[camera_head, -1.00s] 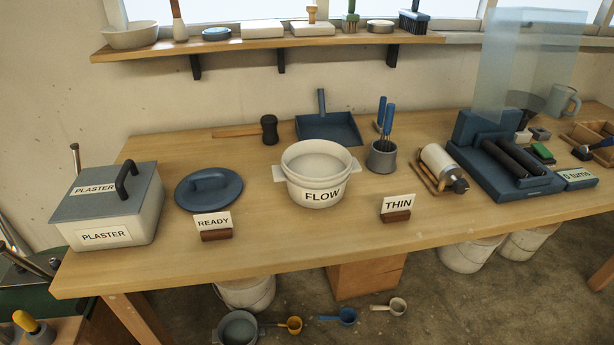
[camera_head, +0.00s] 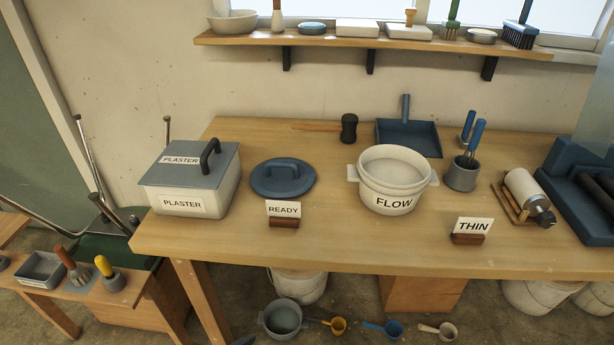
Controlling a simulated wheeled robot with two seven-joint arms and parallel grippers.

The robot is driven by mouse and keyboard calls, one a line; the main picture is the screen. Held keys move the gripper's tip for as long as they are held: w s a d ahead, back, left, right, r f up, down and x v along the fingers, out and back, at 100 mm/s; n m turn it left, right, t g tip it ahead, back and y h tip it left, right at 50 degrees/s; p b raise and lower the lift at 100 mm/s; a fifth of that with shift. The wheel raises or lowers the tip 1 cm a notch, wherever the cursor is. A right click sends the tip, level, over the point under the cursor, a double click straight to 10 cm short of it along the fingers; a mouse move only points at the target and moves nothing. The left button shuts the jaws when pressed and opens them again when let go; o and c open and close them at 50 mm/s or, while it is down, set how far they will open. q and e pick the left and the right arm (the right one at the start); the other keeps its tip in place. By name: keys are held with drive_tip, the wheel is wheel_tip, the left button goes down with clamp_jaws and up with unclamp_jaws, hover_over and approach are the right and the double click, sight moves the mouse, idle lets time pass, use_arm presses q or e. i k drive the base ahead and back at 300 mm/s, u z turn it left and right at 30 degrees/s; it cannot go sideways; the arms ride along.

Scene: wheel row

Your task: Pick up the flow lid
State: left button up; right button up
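The flow lid appears to be the round blue lid (camera_head: 283,179) with an arched handle on top. It lies flat on the wooden table, left of the white pot labelled FLOW (camera_head: 394,180). The pot is uncovered and has a side tab at each side. A small READY sign (camera_head: 284,210) on a dark wooden block stands in front of the lid. Neither of my grippers is in the picture.
A plaster box (camera_head: 190,182) with a grey handled lid stands left of the blue lid. A mallet (camera_head: 348,128) and a blue dustpan (camera_head: 408,136) lie behind. A THIN sign (camera_head: 471,229) stands at the front right. Bare tabletop (camera_head: 330,215) lies between lid and pot.

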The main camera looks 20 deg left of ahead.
sight(278, 178)
drive_tip(key=k, duration=0.8)
drive_tip(key=z, duration=1.55)
drive_tip(key=k, duration=0.15)
drive_tip(key=u, duration=3)
drive_tip(key=i, duration=1.45)
drive_tip(key=z, duration=0.45)
